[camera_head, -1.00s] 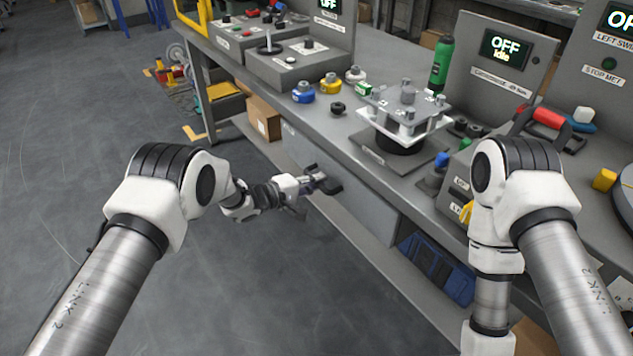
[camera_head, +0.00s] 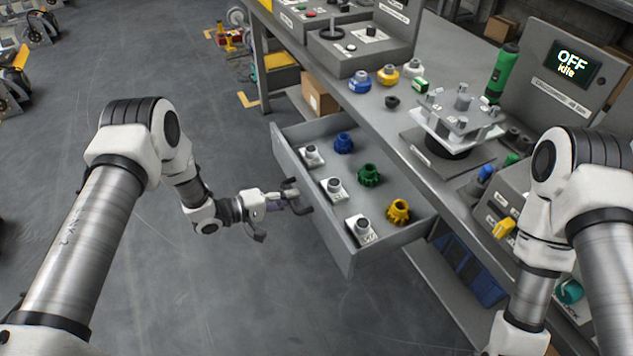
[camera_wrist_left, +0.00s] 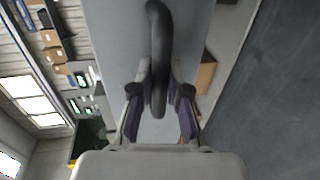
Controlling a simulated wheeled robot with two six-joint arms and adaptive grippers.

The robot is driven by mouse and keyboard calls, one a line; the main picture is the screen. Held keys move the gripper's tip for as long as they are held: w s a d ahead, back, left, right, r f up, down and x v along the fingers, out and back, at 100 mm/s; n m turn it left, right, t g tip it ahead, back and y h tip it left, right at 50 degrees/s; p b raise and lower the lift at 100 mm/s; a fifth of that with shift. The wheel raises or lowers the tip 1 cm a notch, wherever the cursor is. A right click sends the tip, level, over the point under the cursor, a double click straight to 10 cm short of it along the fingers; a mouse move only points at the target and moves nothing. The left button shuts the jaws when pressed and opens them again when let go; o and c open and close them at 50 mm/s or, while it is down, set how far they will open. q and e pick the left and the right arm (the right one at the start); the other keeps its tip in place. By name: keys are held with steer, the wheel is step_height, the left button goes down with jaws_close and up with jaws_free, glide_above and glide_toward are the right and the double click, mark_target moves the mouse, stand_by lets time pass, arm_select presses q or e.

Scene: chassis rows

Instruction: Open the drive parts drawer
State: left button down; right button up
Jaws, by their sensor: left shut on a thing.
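The drive parts drawer (camera_head: 317,213) stands pulled out from under the bench in the head view. Inside it are a blue gear (camera_head: 343,143), a green gear (camera_head: 369,175), a yellow gear (camera_head: 398,210) and several grey parts on white labelled bases. My left gripper (camera_head: 290,196) is at the drawer's front, shut on its dark handle. In the left wrist view the dark curved handle (camera_wrist_left: 159,60) runs between the two fingers (camera_wrist_left: 160,100), in front of the grey drawer front (camera_wrist_left: 115,40). My right arm shows at the right, but its gripper is out of view.
The bench top (camera_head: 400,140) carries a fixture with a metal plate (camera_head: 455,118), a green bottle (camera_head: 503,72), several coloured knobs and a control panel (camera_head: 565,75) reading OFF. A blue crate (camera_head: 470,270) sits on the lower shelf. The floor left of the drawer is clear.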

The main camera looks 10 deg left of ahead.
arm_select(q)
steer(key=f+p+v, duration=0.1)
steer(key=v, duration=0.7)
steer(key=shift+f, duration=0.4)
steer(key=shift+a, duration=0.15)
steer(key=c, duration=1.1)
jaws_free()
steer(key=shift+c, duration=0.2)
steer(key=v, duration=1.2)
